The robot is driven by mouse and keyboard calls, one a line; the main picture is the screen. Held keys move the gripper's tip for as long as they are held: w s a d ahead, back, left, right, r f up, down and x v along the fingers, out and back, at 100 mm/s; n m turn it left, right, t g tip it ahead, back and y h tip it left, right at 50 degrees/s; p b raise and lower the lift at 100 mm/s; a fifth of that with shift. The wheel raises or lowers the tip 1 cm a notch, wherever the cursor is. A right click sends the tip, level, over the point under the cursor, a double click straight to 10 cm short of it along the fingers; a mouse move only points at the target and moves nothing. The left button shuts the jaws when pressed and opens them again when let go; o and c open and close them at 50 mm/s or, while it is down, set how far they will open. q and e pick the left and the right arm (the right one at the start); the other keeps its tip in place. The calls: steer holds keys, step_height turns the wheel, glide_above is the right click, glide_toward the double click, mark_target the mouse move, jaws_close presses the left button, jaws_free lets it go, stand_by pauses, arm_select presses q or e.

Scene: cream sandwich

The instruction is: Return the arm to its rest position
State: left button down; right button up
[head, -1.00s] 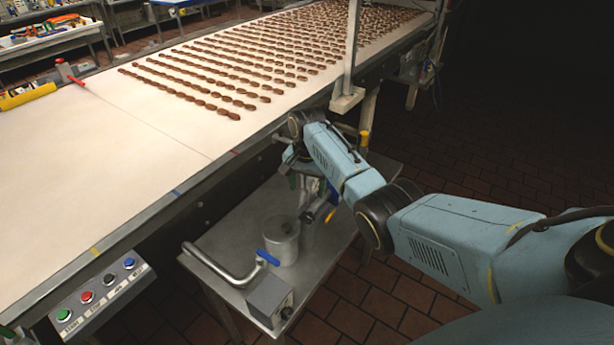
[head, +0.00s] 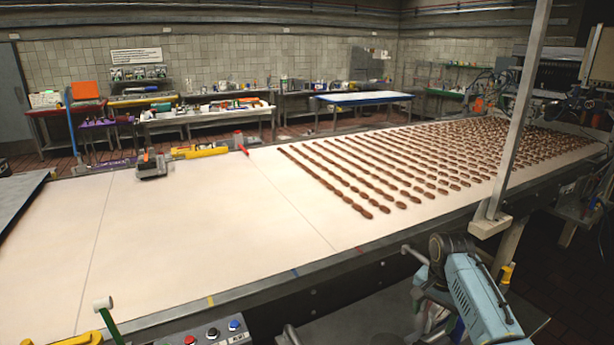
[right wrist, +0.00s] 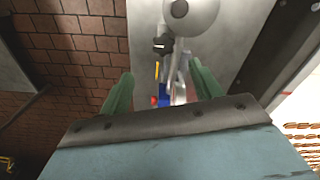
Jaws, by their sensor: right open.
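My right arm (head: 482,295) shows at the lower right of the head view, in pale blue, beside the near edge of the conveyor. Its wrist points down past the belt's side, and the frame's bottom edge cuts off part of the arm. In the right wrist view my right gripper (right wrist: 160,92) has its two green fingers spread apart, with nothing held between them. Beyond the fingers are small blue, red and yellow parts and a grey rounded metal piece (right wrist: 192,14), above a steel surface. My left gripper is in neither view.
The wide pale conveyor (head: 190,235) carries rows of brown sweets (head: 400,175). A metal post (head: 515,120) rises at its near edge, close to my right arm. A button panel (head: 215,332) and a green-handled tool (head: 110,322) are at the near side. Tiled floor (right wrist: 60,45) lies below.

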steer(key=s+a+f+n, duration=0.4)
steer(key=s+f, duration=0.3)
steer(key=s, duration=0.1)
steer(key=s+a+r+n+t, duration=0.1)
steer(key=s+a+r+n, duration=0.15)
steer(key=s, duration=0.65)
steer(key=s+a+r+n+t, duration=0.1)
steer(key=s+a+n, duration=0.2)
steer(key=s, duration=0.5)
steer(key=s+a+r+n+t, duration=0.1)
steer(key=s+a+r+n, duration=0.15)
steer(key=s, duration=0.65)
step_height(320, 180, down, 34)
steer(key=g+b, duration=0.1)
steer(key=b, duration=0.8)
steer(key=s+d+f+b, duration=0.1)
steer(key=s+f+b, duration=0.3)
steer(key=s+f, duration=0.4)
steer(key=s+d+f+g+b, duration=0.1)
steer(key=s+f+b, duration=0.3)
steer(key=s+f, duration=0.5)
step_height(320, 180, down, 7)
steer(key=shift+s+d+f+b, duration=0.1)
steer(key=shift+s+d+b, duration=0.25)
steer(key=shift+d, duration=0.3)
